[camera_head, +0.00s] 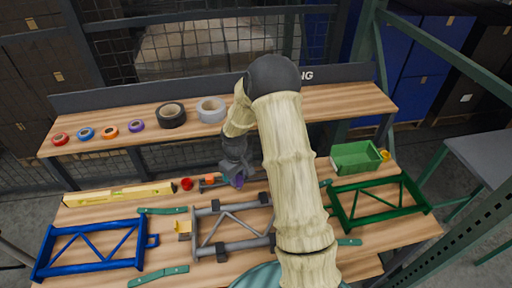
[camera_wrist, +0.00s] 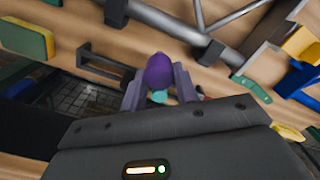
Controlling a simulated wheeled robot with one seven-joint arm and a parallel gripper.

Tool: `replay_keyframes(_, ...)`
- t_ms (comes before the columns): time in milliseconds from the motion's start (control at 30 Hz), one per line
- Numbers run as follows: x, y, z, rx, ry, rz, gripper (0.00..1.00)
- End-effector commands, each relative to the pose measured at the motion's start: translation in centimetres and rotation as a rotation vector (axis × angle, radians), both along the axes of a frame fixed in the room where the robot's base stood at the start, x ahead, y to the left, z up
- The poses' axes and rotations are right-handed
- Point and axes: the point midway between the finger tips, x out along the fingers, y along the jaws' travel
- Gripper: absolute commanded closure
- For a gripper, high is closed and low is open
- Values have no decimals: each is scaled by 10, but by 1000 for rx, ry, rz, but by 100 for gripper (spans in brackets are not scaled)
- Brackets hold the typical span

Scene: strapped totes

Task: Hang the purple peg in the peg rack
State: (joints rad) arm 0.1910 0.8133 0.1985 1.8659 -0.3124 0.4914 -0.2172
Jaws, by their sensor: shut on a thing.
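The purple peg (camera_wrist: 159,71) is between the fingers of my gripper (camera_wrist: 158,88) in the wrist view, its rounded end pointing away from my palm. In the head view a bit of the peg (camera_head: 238,182) shows below my gripper (camera_head: 236,172), low over the bench. A small dark bar (camera_head: 209,186) with an orange piece on it lies just left of my gripper; it looks like the peg rack, but I cannot be sure. In the wrist view a dark bracket (camera_wrist: 110,65) stands left of the peg, apart from it. My arm hides part of the bench.
A grey frame (camera_head: 196,228) lies close in front of my gripper. A blue frame (camera_head: 92,248), a green frame (camera_head: 378,202), a yellow level (camera_head: 120,194), a red cup (camera_head: 187,184) and a green bin (camera_head: 356,158) are around. Tape rolls (camera_head: 171,115) line the back shelf.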

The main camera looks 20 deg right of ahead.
Motion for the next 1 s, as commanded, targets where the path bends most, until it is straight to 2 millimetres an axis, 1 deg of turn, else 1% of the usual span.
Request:
replay_keyframes(33,5,-6,5,0,-1,66,94)
replay_keyframes(300,26,-31,15,0,1,472,94)
replay_keyframes(800,59,-81,31,0,3,1221,94)
replay_keyframes(900,63,-89,33,-1,2,1342,94)
replay_keyframes(1000,65,-94,33,1,3,1419,94)
